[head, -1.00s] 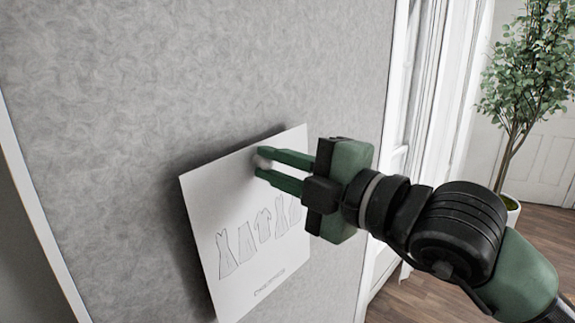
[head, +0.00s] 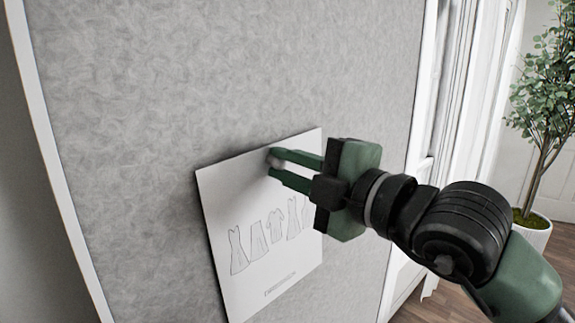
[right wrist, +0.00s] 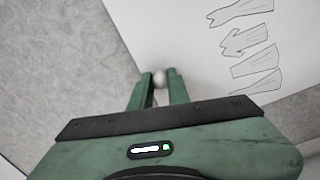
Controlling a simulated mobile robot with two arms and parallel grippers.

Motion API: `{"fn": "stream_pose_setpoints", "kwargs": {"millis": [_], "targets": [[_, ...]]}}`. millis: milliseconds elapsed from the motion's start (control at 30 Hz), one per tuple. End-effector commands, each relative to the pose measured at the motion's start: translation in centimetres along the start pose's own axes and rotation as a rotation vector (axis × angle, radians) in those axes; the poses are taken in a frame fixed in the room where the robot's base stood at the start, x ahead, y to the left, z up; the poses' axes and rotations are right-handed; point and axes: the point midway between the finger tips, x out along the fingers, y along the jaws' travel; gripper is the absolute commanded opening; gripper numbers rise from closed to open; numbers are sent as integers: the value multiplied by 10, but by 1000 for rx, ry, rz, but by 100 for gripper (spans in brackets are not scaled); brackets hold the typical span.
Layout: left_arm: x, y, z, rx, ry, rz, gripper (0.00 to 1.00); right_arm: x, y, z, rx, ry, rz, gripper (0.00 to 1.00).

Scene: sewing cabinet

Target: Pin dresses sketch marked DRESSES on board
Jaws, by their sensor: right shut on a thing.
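The dresses sketch (head: 262,268) is a white sheet with a row of drawn garments and a small line of lettering below them, too small to read. It is tilted against the grey board (head: 225,80), with a shadow along its left and top edges; I cannot tell if it touches the board. My right gripper (head: 275,167) is at the sheet's upper part, shut on a small pale round pin head (head: 275,159). The right wrist view shows the pin head (right wrist: 160,78) between the fingertips, with the sheet (right wrist: 180,35) beyond. My left gripper is not in view.
The board has a white frame edge (head: 52,150) on its left. A potted plant (head: 545,110) stands on the wooden floor at the right, beside white door or window trim (head: 455,110). The board above the sheet is bare.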

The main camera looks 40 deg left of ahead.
Motion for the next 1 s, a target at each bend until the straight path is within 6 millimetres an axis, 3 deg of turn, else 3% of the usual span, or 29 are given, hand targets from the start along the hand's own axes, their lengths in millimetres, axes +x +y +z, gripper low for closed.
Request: {"fn": "stream_pose_setpoints", "kwargs": {"millis": [600, 633, 700, 1000], "targets": [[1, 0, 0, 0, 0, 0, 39, 4, 0, 0, 0, 0, 0, 0], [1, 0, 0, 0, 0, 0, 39, 4, 0, 0, 0, 0, 0, 25], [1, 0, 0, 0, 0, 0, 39, 4, 0, 0, 0, 0, 0, 42], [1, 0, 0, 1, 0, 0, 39, 3, 0, 0, 0, 0, 0, 42]]}}
